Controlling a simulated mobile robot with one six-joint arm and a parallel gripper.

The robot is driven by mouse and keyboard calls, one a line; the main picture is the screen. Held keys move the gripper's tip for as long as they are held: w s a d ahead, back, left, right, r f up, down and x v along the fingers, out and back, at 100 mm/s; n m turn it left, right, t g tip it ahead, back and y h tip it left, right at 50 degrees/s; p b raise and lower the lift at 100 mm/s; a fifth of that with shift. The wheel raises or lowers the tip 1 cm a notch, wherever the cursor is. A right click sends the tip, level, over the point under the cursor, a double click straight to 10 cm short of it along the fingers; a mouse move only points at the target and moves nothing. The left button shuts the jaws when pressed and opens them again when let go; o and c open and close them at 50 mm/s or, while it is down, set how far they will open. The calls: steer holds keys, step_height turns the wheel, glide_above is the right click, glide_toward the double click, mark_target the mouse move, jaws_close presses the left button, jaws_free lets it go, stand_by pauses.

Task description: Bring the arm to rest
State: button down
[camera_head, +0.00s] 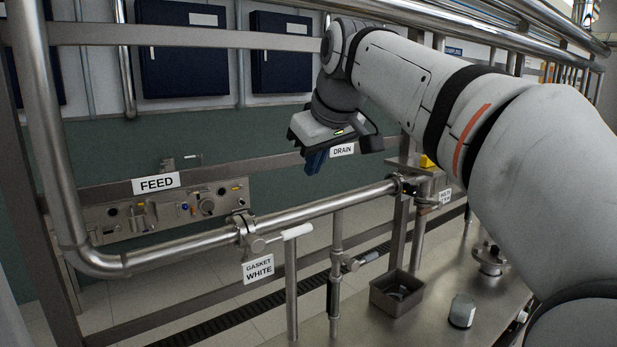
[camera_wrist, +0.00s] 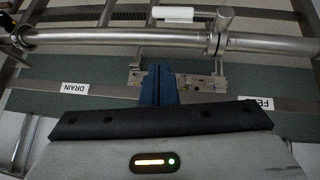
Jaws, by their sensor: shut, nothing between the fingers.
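My gripper (camera_head: 316,160) hangs from my arm near the middle of the head view, with its blue fingers pointing down. In the wrist view the fingers of my gripper (camera_wrist: 159,84) are together, with nothing between them. The fingers appear above the steel feed pipe (camera_head: 310,210) in the head view, apart from it as far as I can see. My arm reaches in from the right, bent down at the wrist.
A FEED panel (camera_head: 110,222) with small fittings is at left. A GASKET WHITE sign (camera_head: 258,268) hangs below the pipe clamp. A grey bin (camera_head: 375,293) with parts inside and a small container (camera_head: 462,311) stand on the steel table (camera_head: 425,325). Rails (camera_head: 220,38) run behind my arm.

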steer(key=s+d+f+m+g+h, duration=0.1)
steer(key=s+d+f, duration=0.4)
steer(key=f, duration=0.5)
steer(key=s+d+f+m+g+h, duration=0.1)
steer(key=s+d+f+m, duration=0.3)
steer(key=s+f, duration=0.5)
steer(key=s+d+f+m+g+h, duration=0.1)
steer(key=s+d+f+m, duration=0.2)
steer(key=f, duration=1)
steer(key=s+d, duration=0.3)
steer(key=s, duration=0.1)
steer(key=shift+s+d+f+g, duration=0.2)
steer(key=shift+s+d+g, duration=0.1)
steer(key=shift+s+d, duration=0.1)
